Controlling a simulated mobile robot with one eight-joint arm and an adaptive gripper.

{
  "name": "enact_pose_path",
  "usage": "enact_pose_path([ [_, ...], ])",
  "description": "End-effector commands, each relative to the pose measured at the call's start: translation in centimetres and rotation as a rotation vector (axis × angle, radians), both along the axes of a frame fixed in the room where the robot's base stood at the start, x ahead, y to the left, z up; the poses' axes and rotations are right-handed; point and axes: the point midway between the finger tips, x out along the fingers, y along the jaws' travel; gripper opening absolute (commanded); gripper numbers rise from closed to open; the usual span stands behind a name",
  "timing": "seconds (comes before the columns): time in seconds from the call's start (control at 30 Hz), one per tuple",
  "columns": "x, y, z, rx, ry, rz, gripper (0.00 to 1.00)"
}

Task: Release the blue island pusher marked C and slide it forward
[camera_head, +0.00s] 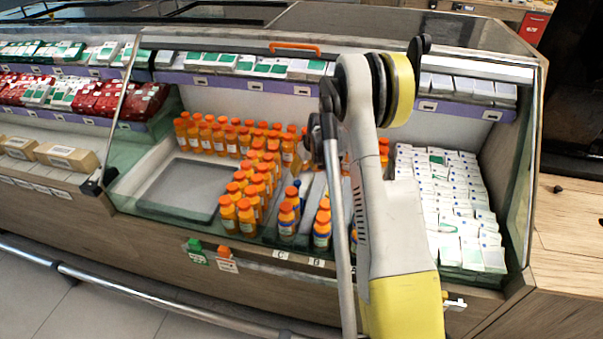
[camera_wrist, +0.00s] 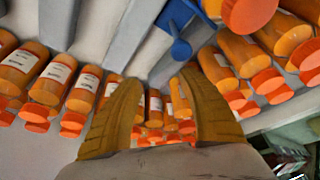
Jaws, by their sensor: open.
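A blue pusher part (camera_wrist: 180,47) with a round knob shows in the upper middle of the wrist view, beside grey divider strips. No letter is readable on it there. In the head view a small blue part (camera_head: 297,184) shows among the bottles, above the white tag marked C (camera_head: 281,254) on the case's front edge. My gripper (camera_wrist: 157,84) is open, its two tan fingers spread apart with nothing held between them. The blue part is above the gap between the fingertips in the wrist picture, apart from them. In the head view my arm hides the gripper.
Orange-capped juice bottles (camera_head: 262,178) stand in rows in the case and crowd both sides in the wrist view. A tag marked B (camera_head: 316,262) is right of C. White cartons (camera_head: 440,200) fill the right side. An empty grey tray (camera_head: 180,190) lies left.

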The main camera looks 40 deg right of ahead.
Motion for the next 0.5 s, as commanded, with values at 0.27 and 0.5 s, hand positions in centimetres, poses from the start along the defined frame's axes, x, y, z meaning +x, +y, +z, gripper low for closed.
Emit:
enact_pose_path([
  [0.27,-2.4,0.2,5.6,0.001,0.000,0.000,0.48],
  [0.5,-3.2,0.3,7.7,0.001,0.000,0.001,0.48],
])
